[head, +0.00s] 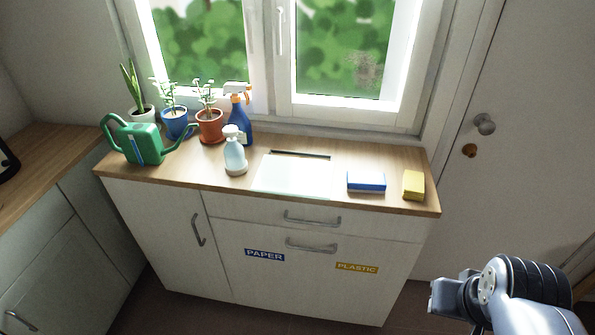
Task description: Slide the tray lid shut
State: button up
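A flat white panel (292,178), which looks like the tray lid, lies on the wooden counter below the window. A narrow dark strip (300,154) runs along the counter just behind it; I cannot tell whether this is an open gap of the tray. The tray's inside does not show. My gripper (436,299) is at the lower right, in front of the cabinet and well apart from the lid. Its fingers are small and seen at an angle, so their opening is unclear.
A white spray bottle (235,155) stands left of the lid. A blue-and-white sponge (366,182) and a yellow sponge (413,186) lie to its right. A green watering can (140,144), potted plants and a blue spray bottle (238,118) fill the counter's left. Drawer handles (312,219) protrude in front.

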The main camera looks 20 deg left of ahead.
aim_at(280, 175)
jog(key=i+j+u, duration=0.25)
jog(key=j+u, duration=0.15)
jog(key=i+j+u, duration=0.4)
jog(key=k+l, duration=0.1)
